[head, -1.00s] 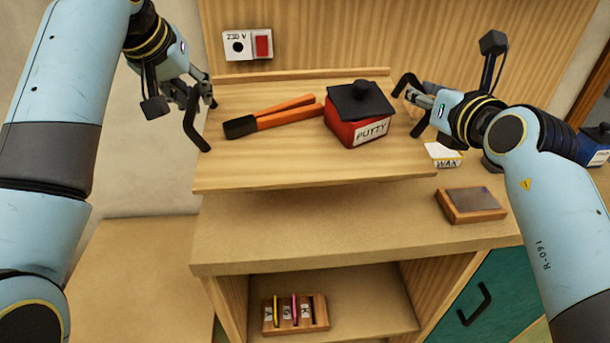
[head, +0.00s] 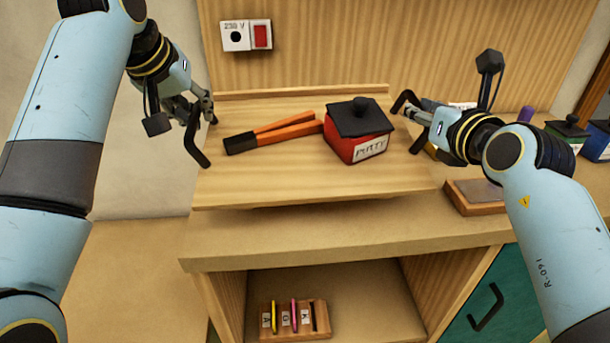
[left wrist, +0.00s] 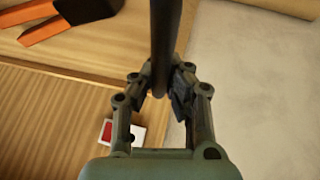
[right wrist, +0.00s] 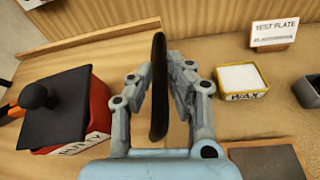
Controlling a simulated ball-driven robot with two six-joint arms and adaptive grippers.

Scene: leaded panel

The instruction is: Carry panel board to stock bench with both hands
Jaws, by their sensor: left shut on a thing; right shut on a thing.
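The panel board (head: 290,178) is a pale wooden board with a raised back strip and a black handle at each side. It looks nearly level, just above the bench top (head: 330,230), with a dark shadow under its front edge; I cannot tell whether it touches. On it lie orange-handled pliers (head: 275,131) and a red putty pot (head: 358,130) with a black lid. My left gripper (head: 203,112) is shut on the left handle (left wrist: 163,45). My right gripper (head: 413,112) is shut on the right handle (right wrist: 158,90).
A wooden block with a grey top (head: 470,196) lies on the bench right of the board. The wax tin (right wrist: 242,80) and a test plate sign (right wrist: 275,33) stand beyond. A wall socket (head: 246,36) is behind. A rack (head: 295,318) sits on the shelf below.

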